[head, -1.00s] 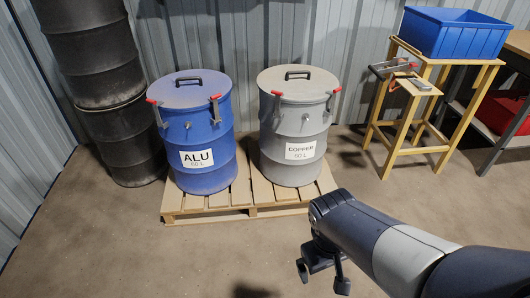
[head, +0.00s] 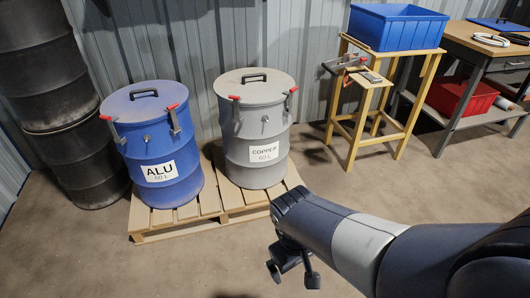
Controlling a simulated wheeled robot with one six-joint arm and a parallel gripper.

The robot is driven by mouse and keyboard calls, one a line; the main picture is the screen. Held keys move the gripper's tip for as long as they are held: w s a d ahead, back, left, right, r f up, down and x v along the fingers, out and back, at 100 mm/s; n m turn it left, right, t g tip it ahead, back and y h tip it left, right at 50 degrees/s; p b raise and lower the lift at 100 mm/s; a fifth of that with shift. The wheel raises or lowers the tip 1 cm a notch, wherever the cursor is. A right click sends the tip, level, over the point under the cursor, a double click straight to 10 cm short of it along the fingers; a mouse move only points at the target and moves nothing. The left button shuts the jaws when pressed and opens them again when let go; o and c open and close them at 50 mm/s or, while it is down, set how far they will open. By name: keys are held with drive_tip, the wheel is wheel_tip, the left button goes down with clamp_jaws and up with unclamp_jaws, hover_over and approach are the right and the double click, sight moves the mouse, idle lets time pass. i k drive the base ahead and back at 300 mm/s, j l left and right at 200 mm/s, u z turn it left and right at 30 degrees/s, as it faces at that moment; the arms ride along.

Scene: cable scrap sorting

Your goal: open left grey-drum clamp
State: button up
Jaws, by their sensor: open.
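The grey drum (head: 255,130), labelled COPPER 60 L, stands upright on a wooden pallet with its lid on. Its left clamp (head: 235,110) has a red-tipped lever at the rim on the left side of the drum. Its right clamp (head: 291,100) also has a red tip. Whether each clamp is latched is too small to tell. My gripper (head: 291,276) is open and empty, pointing down in front of the pallet, low in the picture and apart from the drum.
A blue ALU drum (head: 158,129) stands left on the pallet (head: 172,228). Black drums (head: 72,140) are stacked further left. A wooden stand (head: 390,105) bears a blue bin (head: 397,28). A workbench (head: 480,45) with a red crate below is at right. The floor in front is clear.

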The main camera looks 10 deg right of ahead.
sight(236, 99)
drive_tip(key=i+u, duration=0.25)
drive_tip(key=i, duration=0.75)
